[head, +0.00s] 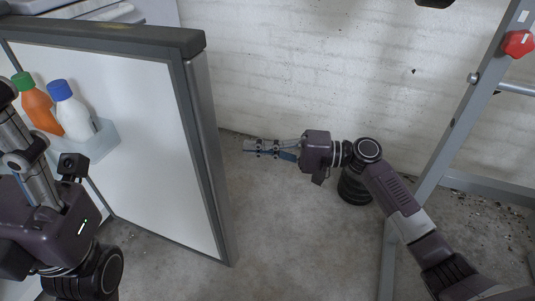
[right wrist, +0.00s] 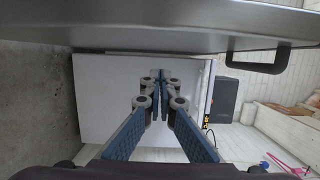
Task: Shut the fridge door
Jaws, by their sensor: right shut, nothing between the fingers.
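The fridge door (head: 150,120) stands open at the left of the head view, its white inner face toward me and its free edge pointing at the middle. My right gripper (head: 260,149) is right of that edge, shut and empty, pointing left. In the right wrist view its blue fingers (right wrist: 160,80) are together. There, a grey metal surface (right wrist: 150,38) with a dark handle (right wrist: 258,62), which looks like the door's outer face, runs along the top, apart from the fingers. My left gripper (head: 20,140) is at the left of the head view, in front of the door; its fingertips are partly cut off.
An orange bottle with a green cap (head: 38,105) and a white bottle with a blue cap (head: 70,110) stand in the door shelf (head: 101,141). A grey metal frame (head: 440,150) stands at the right. A white brick wall (head: 300,70) is behind; the floor between is clear.

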